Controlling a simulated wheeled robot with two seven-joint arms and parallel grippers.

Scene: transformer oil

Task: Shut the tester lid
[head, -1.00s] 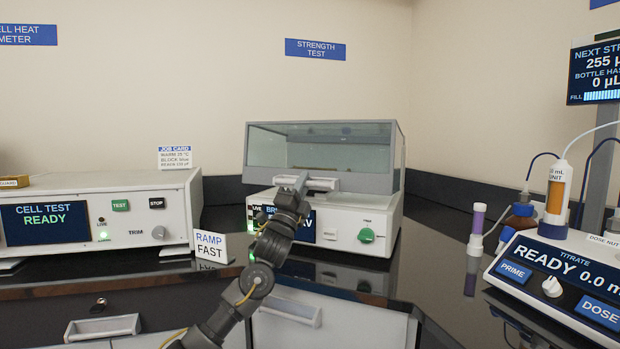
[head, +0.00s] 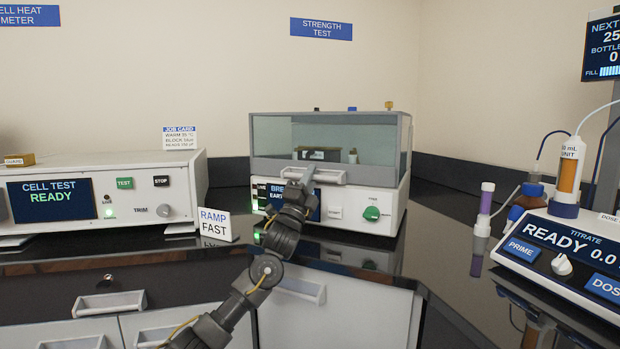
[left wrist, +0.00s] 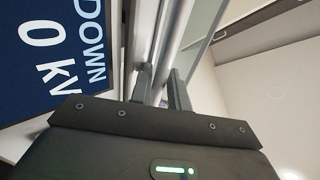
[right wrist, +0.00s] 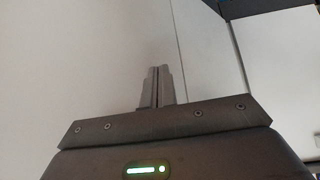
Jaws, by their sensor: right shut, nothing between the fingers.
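The strength tester (head: 385,208) stands on the black bench. Its clear-sided lid (head: 230,0) is not the wall sign; the grey-framed lid (head: 404,150) looks down on the body, though a small gap cannot be ruled out. The lid's pale handle bar (head: 335,176) runs along its front lower edge. My left gripper (head: 304,175) is at this bar. In the left wrist view its fingers (left wrist: 160,88) stand slightly apart, with the bar (left wrist: 178,35) between them. My right gripper (right wrist: 156,88) is shut and empty in the right wrist view, away from the tester.
A cell heater (head: 180,190) stands left of the tester, with a "RAMP FAST" card (head: 216,224) between them.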

